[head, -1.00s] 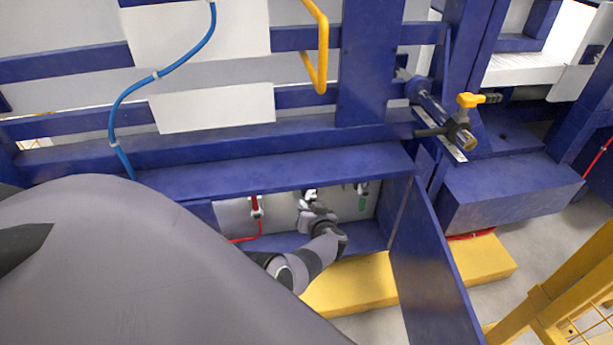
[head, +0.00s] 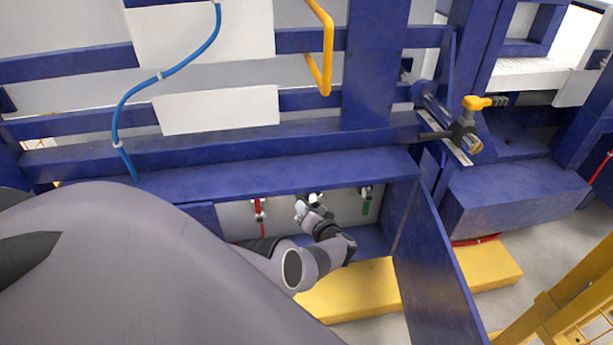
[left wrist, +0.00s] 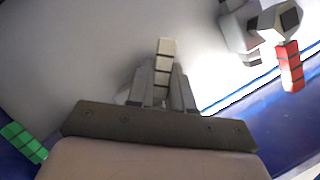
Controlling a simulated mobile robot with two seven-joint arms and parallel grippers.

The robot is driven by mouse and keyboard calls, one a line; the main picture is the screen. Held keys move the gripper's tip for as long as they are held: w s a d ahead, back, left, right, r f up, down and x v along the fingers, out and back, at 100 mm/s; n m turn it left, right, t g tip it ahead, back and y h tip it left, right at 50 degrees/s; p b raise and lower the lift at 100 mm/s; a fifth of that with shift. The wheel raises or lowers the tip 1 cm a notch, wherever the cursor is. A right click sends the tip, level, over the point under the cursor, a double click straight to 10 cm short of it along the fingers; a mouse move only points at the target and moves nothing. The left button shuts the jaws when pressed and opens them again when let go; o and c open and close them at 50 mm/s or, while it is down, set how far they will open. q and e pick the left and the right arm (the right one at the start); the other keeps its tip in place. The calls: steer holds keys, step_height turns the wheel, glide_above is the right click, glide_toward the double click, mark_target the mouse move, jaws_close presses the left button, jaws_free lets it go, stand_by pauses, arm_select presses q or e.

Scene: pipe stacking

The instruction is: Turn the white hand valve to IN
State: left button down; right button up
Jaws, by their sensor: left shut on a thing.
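The white hand valve's handle (left wrist: 166,58) sticks out between the fingers of my left gripper (left wrist: 163,88) in the left wrist view. The fingers are shut on it, one on each side, and they hide the valve's base. In the head view my left gripper (head: 306,205) reaches into the recess under the blue beam. It sits between a red handle (head: 258,206) and a green handle (head: 366,207), and covers most of the white valve. No IN marking can be read. My right gripper is not in view.
The red handle (left wrist: 290,66) is at the right and the green handle (left wrist: 23,142) at the lower left of the left wrist view. The blue beam (head: 280,172) overhangs the recess, and a blue side plate (head: 436,260) bounds its right. A yellow block (head: 355,288) lies below.

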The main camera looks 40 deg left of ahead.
arm_select(q)
steer(key=shift+s+f, duration=0.1)
steer(key=c, duration=1.1)
jaws_free()
steer(key=shift+d, duration=0.1)
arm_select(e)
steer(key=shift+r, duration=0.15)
arm_select(q)
steer(key=shift+d+r+p, duration=0.2)
steer(key=shift+r+p, duration=0.05)
steer(key=shift+p, duration=0.05)
steer(key=p+v, duration=0.3)
steer(key=v, duration=0.3)
steer(key=shift+s+d, duration=0.2)
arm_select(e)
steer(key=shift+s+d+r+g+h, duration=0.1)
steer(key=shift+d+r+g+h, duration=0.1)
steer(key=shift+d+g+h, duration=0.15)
arm_select(q)
steer(key=shift+d+f, duration=0.1)
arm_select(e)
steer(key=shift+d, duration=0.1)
